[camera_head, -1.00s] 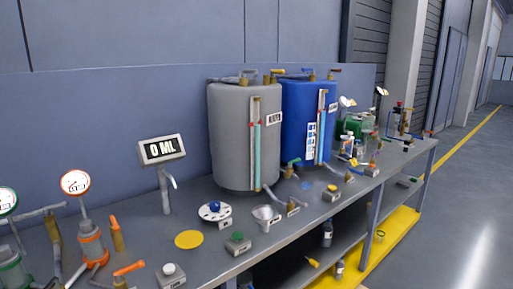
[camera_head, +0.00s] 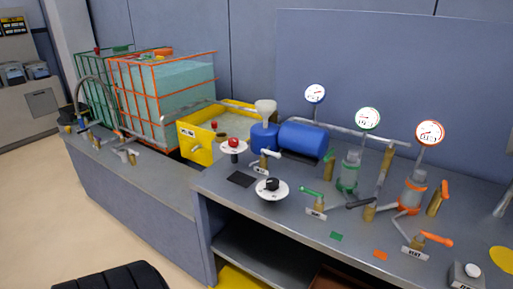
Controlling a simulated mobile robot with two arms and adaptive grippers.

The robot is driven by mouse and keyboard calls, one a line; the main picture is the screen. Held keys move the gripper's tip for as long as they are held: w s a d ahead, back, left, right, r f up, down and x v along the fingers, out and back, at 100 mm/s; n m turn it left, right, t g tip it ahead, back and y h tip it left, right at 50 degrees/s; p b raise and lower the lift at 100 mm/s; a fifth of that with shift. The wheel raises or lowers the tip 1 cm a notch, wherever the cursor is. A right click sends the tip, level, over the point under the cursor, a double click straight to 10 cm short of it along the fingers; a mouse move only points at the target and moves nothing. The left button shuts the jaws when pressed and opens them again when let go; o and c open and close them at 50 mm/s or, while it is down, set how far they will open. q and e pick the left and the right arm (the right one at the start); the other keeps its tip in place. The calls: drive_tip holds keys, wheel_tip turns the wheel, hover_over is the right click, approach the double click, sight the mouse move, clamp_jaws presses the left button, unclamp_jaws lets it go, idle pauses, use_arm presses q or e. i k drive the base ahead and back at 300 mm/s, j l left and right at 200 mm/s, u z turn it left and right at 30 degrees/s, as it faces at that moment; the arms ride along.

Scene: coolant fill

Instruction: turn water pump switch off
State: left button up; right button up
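A round white dial with a black knob (camera_head: 271,186) sits near the front edge of the workbench. A red-topped button or knob on a white disc (camera_head: 233,146) stands behind it to the left, by the yellow tank. I cannot read a label that tells which control is the water pump switch, nor its setting. A blue cylindrical unit (camera_head: 304,139) lies behind the dial, with a smaller blue container and white funnel (camera_head: 265,108) beside it. Neither of my grippers shows in view.
A yellow open tank (camera_head: 196,146) holds pale liquid. Orange-framed (camera_head: 162,95) and green-framed (camera_head: 90,95) tanks stand to the left. Gauges, valves and pipes crowd the bench's right side. A white push button on a grey box (camera_head: 468,272) is at front right. Floor at left is open.

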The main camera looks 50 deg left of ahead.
sight(271, 184)
drive_tip(key=u, duration=1.45)
